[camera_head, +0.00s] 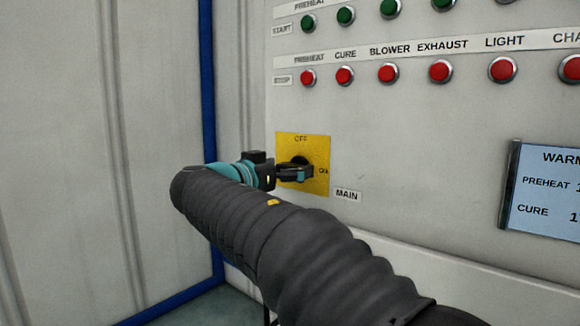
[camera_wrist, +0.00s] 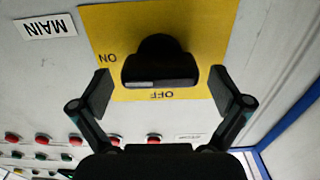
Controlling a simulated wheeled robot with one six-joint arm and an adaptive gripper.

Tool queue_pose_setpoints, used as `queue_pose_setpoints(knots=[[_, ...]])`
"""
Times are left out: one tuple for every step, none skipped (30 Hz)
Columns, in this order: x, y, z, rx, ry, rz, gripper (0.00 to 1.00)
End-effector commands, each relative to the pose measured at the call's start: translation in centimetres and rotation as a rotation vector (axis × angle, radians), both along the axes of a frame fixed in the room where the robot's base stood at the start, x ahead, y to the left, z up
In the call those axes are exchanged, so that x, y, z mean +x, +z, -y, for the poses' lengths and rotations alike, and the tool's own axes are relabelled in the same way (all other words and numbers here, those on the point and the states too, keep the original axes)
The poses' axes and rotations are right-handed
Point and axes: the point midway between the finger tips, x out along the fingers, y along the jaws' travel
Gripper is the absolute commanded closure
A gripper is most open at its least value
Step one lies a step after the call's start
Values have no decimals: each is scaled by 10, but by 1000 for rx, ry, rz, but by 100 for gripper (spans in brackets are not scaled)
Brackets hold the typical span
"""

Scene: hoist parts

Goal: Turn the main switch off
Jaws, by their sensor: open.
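The main switch is a black rotary knob (camera_head: 299,161) on a yellow plate (camera_head: 287,144), with OFF at the top and ON at the right. A MAIN label (camera_head: 346,195) is beside it. In the wrist view, which is upside down, the knob (camera_wrist: 160,62) has its bar lying sideways, with a pale mark on the half towards ON. My gripper (camera_wrist: 158,90) is open, with one finger on each side of the knob and gaps visible between. In the head view my gripper (camera_head: 294,174) covers the lower part of the knob and plate.
Red stop buttons (camera_head: 388,73) run in a row above the switch, with green start buttons (camera_head: 390,8) over them. A display screen (camera_head: 545,190) is on the panel at the right. A blue frame post (camera_head: 207,85) and a pale wall stand at the left.

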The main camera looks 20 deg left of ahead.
Motion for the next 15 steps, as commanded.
queue_pose_setpoints(knots=[[2,0,1,0,-1,0,0],[3,0,2,0,-1,0,0],[4,0,2,0,-1,0,0],[4,0,2,0,-1,0,0],[5,0,2,0,-1,0,0],[5,0,2,0,-1,0,0],[5,0,2,0,-1,0,0],[5,0,2,0,-1,0,0],[4,0,2,0,-1,0,0],[4,0,2,0,-1,0,0],[4,0,2,0,-1,0,3],[4,0,2,0,-1,0,12],[4,0,2,0,-1,0,20],[4,0,2,0,-1,0,28],[4,0,2,-1,-1,0,38]])
